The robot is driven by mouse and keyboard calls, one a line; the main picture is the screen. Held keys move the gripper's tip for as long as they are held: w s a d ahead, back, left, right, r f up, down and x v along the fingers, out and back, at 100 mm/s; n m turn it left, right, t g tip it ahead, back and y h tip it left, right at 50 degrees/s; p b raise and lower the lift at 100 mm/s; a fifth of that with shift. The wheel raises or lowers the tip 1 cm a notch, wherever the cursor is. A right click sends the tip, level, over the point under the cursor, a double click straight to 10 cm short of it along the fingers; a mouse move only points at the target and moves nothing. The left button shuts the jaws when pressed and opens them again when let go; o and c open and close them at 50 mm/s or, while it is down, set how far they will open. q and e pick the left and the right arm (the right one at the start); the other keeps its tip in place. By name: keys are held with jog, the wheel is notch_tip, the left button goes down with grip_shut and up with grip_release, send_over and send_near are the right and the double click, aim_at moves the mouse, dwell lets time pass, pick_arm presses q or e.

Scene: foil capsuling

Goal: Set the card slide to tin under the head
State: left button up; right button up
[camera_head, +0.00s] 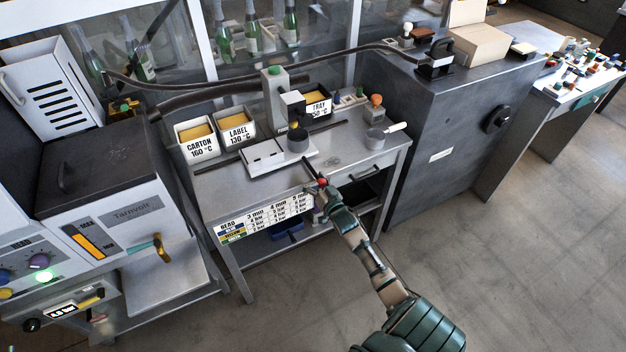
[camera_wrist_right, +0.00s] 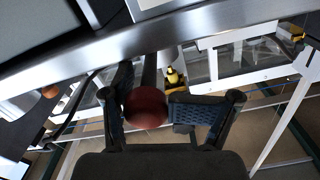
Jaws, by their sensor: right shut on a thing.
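The heating head stands on the small steel table: a grey column (camera_head: 275,105) with a green top and a dark round part (camera_head: 298,140) over a white block (camera_head: 264,157). A dark rod with a red knob (camera_head: 322,182) sticks out at the table's front edge below the head. My right gripper (camera_head: 321,191) is shut on this knob. In the right wrist view the red knob (camera_wrist_right: 146,108) sits between my fingers (camera_wrist_right: 168,112), with the dark rod behind it. No readable card or tin mark shows on the slide. My left gripper is not in view.
Bins marked carton (camera_head: 198,151), label (camera_head: 239,138) and tray (camera_head: 318,115) stand at the back of the table. A bead chart (camera_head: 265,217) hangs on its front. A machine (camera_head: 120,215) stands left, a dark cabinet (camera_head: 445,130) right.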

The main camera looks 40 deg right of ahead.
jog(key=shift+s+d+f, duration=0.15)
jog(key=shift+s+f, duration=0.15)
jog(key=v, duration=1.1)
jog(key=shift+s+a+r, duration=0.2)
jog(key=shift+a, duration=0.15)
jog(key=s+a+f+n+g+y, duration=0.1)
jog(key=s+a+f+g, duration=0.25)
jog(key=f, duration=0.45)
jog(key=s+a+f+n+g+y, duration=0.15)
jog(key=a+f, duration=0.25)
jog(key=f, duration=0.5)
jog(key=s+a+f+n+g, duration=0.1)
jog(key=s+a+f+g, duration=0.2)
jog(key=f, duration=0.5)
jog(key=s+a+f+n+g+y, duration=0.1)
jog(key=s+a+f+n+g, duration=0.1)
jog(key=s+a+f+g, duration=0.2)
jog(key=s+a+f+n+g, duration=0.2)
jog(key=s+a+f+g, duration=0.2)
jog(key=s+a+f, duration=0.7)
jog(key=s+f, duration=0.1)
jog(key=s, duration=0.4)
jog(key=shift+f+y, duration=0.25)
jog(key=shift+y, duration=0.1)
